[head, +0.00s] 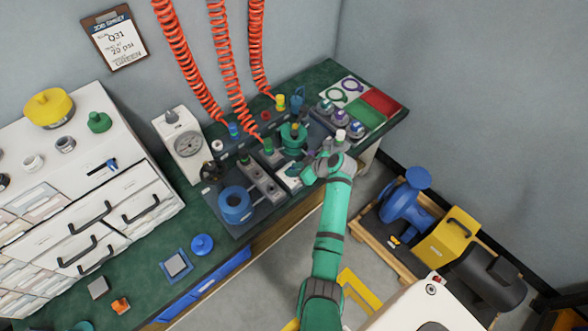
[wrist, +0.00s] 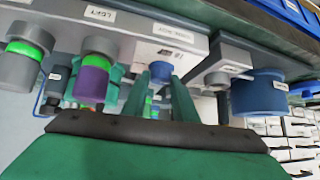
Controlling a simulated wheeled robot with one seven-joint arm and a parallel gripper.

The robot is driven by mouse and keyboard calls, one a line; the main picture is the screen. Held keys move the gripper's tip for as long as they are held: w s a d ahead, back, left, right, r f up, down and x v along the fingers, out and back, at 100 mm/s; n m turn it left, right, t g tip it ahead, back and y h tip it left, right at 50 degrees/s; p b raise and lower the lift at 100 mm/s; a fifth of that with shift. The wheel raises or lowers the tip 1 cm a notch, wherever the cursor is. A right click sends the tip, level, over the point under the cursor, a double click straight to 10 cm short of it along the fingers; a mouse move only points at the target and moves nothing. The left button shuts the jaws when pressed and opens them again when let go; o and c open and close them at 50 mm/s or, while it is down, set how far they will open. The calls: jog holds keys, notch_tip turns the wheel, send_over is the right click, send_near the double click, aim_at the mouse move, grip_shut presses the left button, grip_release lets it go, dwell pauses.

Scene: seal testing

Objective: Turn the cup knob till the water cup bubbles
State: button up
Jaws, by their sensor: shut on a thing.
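My gripper (head: 303,171) reaches over the grey test fixture on the green bench. In the wrist view its two teal fingers (wrist: 160,95) are shut on a small blue knob (wrist: 160,70), beside a pale labelled panel. This appears to be the cup knob, but its label is unreadable at this angle. The fingers and arm hide most of the knob in the head view. I cannot pick out the water cup with certainty, and no bubbles show.
A purple and green fitting (wrist: 95,77) and a grey one (wrist: 25,55) hang near the fingers. A pressure gauge (head: 187,144) is behind. Orange coiled hoses (head: 187,60) come down close to the fixture.

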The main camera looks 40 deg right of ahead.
jog(key=shift+a+m, duration=0.1)
jog(key=shift+m, duration=0.2)
jog(key=m+h, duration=0.3)
jog(key=shift+w+a, duration=0.1)
jog(key=shift+a, duration=0.25)
jog(key=m+h, duration=0.2)
jog(key=m, duration=0.1)
jog(key=m+g+h, duration=0.1)
jog(key=m, duration=0.1)
jog(key=m+h, duration=0.2)
jog(key=m, duration=0.1)
jog(key=shift+a+g+h, duration=0.2)
jog(key=shift+g+h, duration=0.1)
jog(key=shift+g, duration=0.1)
jog(key=o, duration=1.1)
jog(key=shift+c, duration=0.2)
